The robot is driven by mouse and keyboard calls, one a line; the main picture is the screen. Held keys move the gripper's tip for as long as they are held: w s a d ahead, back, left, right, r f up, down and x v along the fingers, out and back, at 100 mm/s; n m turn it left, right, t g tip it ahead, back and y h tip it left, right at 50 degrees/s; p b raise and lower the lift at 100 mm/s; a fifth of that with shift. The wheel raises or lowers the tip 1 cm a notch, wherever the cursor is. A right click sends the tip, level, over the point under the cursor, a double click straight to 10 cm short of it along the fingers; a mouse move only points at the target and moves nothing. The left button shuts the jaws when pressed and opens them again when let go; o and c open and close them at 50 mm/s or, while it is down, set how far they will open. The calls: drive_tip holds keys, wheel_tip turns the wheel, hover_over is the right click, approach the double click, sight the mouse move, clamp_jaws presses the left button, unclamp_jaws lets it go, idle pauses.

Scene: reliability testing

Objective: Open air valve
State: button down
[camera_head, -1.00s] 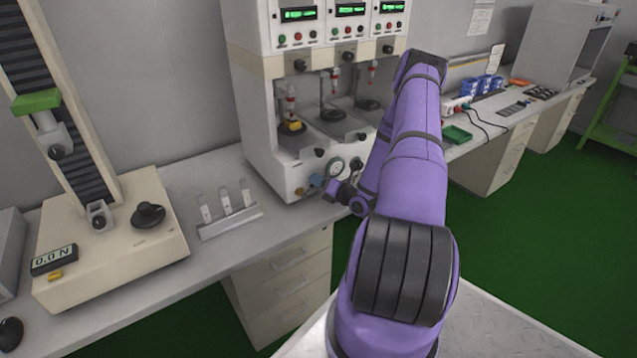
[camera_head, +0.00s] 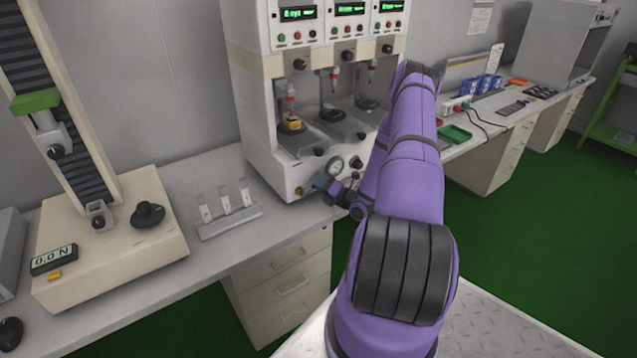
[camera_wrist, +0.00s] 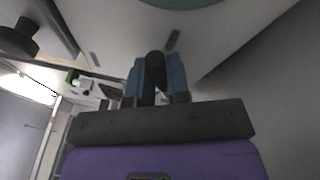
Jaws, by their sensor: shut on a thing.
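My gripper (camera_head: 322,183) is at the lower front of the white test machine (camera_head: 262,155), just below the round pressure gauge (camera_head: 336,166). In the wrist view its two blue fingers (camera_wrist: 158,82) are shut on a dark round knob (camera_wrist: 155,62), which I take to be the air valve. In the head view the fingers and wrist hide this knob, so its turned position cannot be told. A small brass-coloured fitting (camera_head: 299,191) sticks out to the left of the fingers.
Black knobs (camera_head: 356,163) sit on the machine front to the right of the gauge. A rack with several upright strips (camera_head: 230,222) stands on the bench to the left. A tensile tester (camera_head: 110,240) stands further left. Drawers (camera_head: 290,275) lie below the bench.

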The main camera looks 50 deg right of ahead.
drive_tip(key=shift+d+f+m, duration=0.2)
drive_tip(key=shift+f+m, duration=0.35)
drive_tip(key=shift+m, duration=0.35)
drive_tip(key=c, duration=1.1)
unclamp_jaws()
drive_tip(key=s+f, duration=0.1)
drive_tip(key=s, duration=1)
drive_tip(key=shift+d+f, duration=0.15)
drive_tip(key=shift+d, duration=0.1)
drive_tip(key=shift+c, duration=0.3)
